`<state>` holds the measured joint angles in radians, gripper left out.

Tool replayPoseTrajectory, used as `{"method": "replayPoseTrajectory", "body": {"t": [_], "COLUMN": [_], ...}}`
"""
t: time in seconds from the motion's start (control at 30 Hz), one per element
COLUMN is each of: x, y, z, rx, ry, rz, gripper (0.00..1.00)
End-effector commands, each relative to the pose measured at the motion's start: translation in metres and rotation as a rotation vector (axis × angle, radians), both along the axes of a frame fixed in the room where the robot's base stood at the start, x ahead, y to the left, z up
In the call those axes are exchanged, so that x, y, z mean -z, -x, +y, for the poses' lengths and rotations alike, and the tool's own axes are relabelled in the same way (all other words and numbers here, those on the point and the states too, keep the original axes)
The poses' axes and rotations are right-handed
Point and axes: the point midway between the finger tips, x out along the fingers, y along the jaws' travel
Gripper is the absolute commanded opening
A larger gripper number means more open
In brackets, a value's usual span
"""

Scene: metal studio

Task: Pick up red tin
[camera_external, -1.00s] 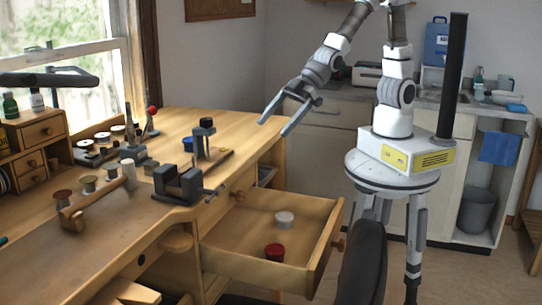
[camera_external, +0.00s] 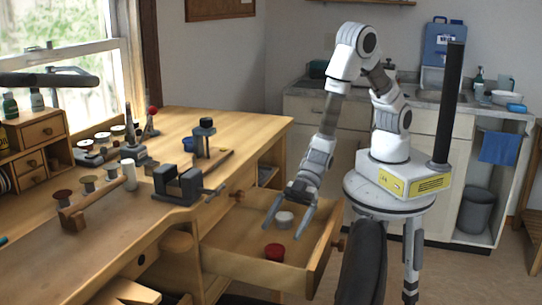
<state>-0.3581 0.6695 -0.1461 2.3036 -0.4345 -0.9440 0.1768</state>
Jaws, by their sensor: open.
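A white tin (camera_external: 284,219) stands farther back in the same drawer. My gripper (camera_external: 285,232) points down over the drawer with its two long grey fingers spread apart. In the picture the white tin shows between the fingers, and the red tin lies just below the fingertips. The gripper is open and holds nothing. I cannot tell exactly how high the fingertips are above the drawer floor.
The drawer juts out from the wooden workbench (camera_external: 225,160). A dark vise (camera_external: 180,185) sits on the bench edge left of the drawer. The rest of the drawer floor looks clear.

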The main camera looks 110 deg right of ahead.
Motion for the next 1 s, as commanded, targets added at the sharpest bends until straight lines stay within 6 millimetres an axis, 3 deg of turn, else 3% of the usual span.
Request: {"method": "replayPoseTrajectory", "body": {"t": [0.33,0.53,0.93,1.0], "x": [0.030,0.043,0.048,0.048], "y": [0.000,-0.026,-0.037,-0.037], "z": [0.000,0.017,0.024,0.024], "rx": [0.000,-0.001,0.002,0.002], "ry": [0.001,0.001,0.001,0.001], "rz": [0.003,-0.001,-0.001,-0.001], "gripper": [1.00,1.00,1.00,0.89]}}
